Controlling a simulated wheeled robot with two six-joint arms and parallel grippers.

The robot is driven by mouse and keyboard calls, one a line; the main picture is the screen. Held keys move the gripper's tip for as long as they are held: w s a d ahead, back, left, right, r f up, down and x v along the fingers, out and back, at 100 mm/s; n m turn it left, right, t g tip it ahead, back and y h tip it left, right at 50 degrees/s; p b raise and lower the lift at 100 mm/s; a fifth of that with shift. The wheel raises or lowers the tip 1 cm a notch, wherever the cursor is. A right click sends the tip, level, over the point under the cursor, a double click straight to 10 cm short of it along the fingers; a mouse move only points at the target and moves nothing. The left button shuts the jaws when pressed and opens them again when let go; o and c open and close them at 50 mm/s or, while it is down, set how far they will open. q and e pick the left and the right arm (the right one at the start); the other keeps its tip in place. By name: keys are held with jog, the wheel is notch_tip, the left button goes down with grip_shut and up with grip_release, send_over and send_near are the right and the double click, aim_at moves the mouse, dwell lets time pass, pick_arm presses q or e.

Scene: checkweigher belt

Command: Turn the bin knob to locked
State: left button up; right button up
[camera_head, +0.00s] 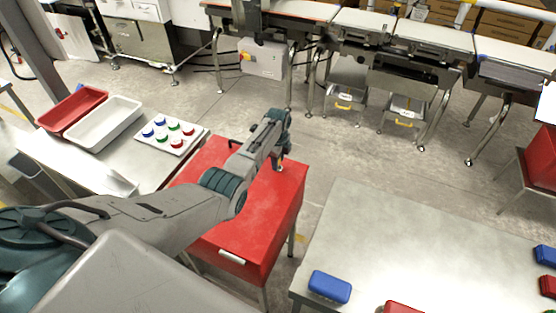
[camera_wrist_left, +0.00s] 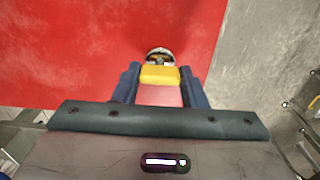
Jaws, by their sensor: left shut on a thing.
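The red bin (camera_head: 262,217) stands in the middle of the head view, with a pale handle (camera_head: 232,257) on its near side. My left gripper (camera_head: 279,166) reaches down over the bin's far right part. In the left wrist view, the two dark fingers of my left gripper (camera_wrist_left: 161,84) are on either side of the yellow knob (camera_wrist_left: 160,74) and are shut on it. A round metal piece (camera_wrist_left: 160,54) shows just beyond the knob, against the red lid (camera_wrist_left: 60,50). The knob's lock marking cannot be read. My right gripper is in neither view.
A steel table (camera_head: 400,240) with a blue box (camera_head: 330,287) is at the right. At the left, a bench holds a white tray (camera_head: 98,140), a red tray (camera_head: 62,115) and a board of coloured caps (camera_head: 190,140). A conveyor (camera_head: 400,60) stands behind open floor.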

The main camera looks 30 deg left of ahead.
pick_arm(q)
jog(key=o, duration=1)
jog(key=shift+r, duration=0.1)
notch_tip(320, 180, up, 11)
jog(key=b, duration=0.2)
jog(key=shift+f, duration=0.2)
